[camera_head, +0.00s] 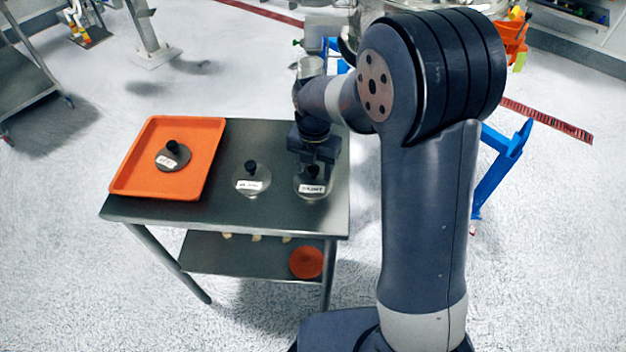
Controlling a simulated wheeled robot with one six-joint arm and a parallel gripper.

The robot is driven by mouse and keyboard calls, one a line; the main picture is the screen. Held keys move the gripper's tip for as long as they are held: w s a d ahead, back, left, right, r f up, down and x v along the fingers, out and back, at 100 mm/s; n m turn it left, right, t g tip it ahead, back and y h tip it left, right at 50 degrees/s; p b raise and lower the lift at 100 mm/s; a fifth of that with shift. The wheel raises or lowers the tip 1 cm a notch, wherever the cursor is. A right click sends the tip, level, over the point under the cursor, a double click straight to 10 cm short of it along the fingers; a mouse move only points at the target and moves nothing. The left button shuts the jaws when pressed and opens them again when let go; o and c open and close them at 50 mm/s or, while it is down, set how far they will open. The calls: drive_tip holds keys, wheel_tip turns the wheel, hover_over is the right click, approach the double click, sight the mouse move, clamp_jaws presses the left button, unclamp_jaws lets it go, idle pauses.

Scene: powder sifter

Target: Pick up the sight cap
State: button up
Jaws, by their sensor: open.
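Three round metal caps with black knobs and white labels are in view. The right cap (312,190) lies flat near the table's right end; its small label seems to read "SIGHT", but I cannot be sure. My gripper (313,168) points down directly above this cap, with its fingers open at the black knob. I cannot tell whether the fingers touch it, and they partly hide the knob. The middle cap (252,184) lies on the table to the left. A darker cap (173,160) lies in the orange tray; the other labels are too small to read.
The orange tray (200,180) covers the left part of the steel table (225,208). The lower shelf (225,262) holds a round orange item (306,262) and small pale pieces. Blue frame parts (500,160) stand behind my arm. The table's front strip is clear.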

clamp_jaws()
idle(0.4)
